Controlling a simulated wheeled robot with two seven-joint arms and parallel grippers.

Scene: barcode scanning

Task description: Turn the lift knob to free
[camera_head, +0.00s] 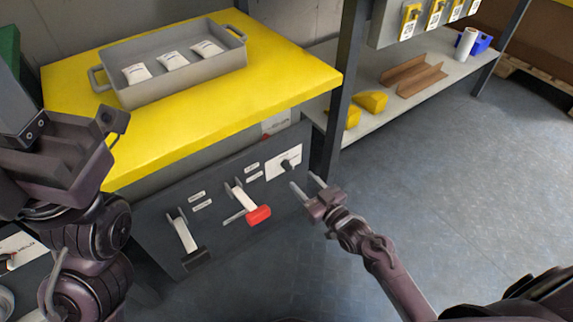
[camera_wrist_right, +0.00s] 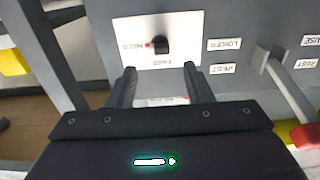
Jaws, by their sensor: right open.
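The lift knob is a small black knob (camera_head: 287,164) on a white plate (camera_head: 277,171) in the dark front panel. In the right wrist view the knob (camera_wrist_right: 160,45) has a red mark beside it, and the plate (camera_wrist_right: 128,28) appears upside down. I cannot read the setting for certain. My right gripper (camera_head: 306,186) is open and empty in front of the panel, just right of and below the knob. In the right wrist view its fingertips (camera_wrist_right: 160,70) sit apart, either side of the knob's line, with no contact visible. My left gripper (camera_head: 112,122) is at the left edge; its jaws are unclear.
A red-handled lever (camera_head: 258,215) and a black-handled lever (camera_head: 192,258) stick out from the panel. Above is a yellow tabletop (camera_head: 290,75) with a grey tray (camera_head: 185,84) of white packets.

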